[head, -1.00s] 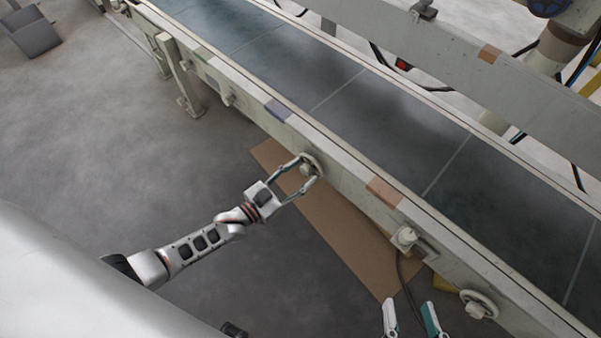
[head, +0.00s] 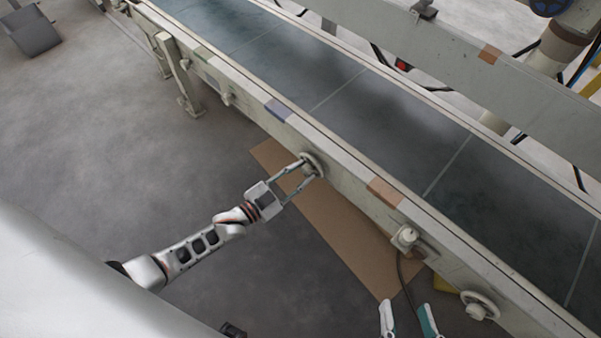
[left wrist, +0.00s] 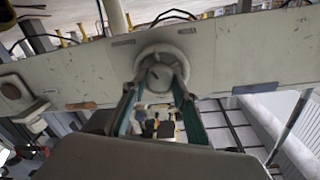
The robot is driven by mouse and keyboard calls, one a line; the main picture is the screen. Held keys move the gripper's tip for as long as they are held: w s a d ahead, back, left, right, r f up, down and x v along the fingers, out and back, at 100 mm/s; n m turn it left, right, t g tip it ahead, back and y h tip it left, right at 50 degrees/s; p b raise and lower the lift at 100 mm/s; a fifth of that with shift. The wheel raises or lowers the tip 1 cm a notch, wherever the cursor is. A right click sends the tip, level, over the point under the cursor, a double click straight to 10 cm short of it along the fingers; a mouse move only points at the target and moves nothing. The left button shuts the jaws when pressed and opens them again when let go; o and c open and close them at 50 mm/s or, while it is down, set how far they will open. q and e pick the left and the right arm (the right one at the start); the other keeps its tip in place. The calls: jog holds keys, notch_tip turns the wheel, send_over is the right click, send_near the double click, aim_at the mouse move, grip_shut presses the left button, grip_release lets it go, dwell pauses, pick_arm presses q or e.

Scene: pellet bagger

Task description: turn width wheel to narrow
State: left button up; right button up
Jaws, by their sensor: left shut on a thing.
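A pale round handwheel (head: 314,164) sits on the near side rail of the conveyor, in the middle of the head view. My left gripper (head: 305,168) reaches it from the lower left and is shut on it. In the left wrist view the same wheel (left wrist: 163,62) shows at the centre, with the teal fingers on either side of its lower part. A second similar handwheel (head: 479,305) sits on the rail at the lower right. My right gripper (head: 408,322) shows only its fingertips at the bottom edge, spread apart and empty.
The conveyor's dark belt (head: 400,120) runs diagonally behind the rail. A pale knob box with a cable (head: 405,237) stands on the rail between the wheels. A brown sheet (head: 335,225) lies on the floor below.

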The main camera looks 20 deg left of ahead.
pick_arm(q)
jog(key=o, duration=1.1)
jog(key=v, duration=1.2)
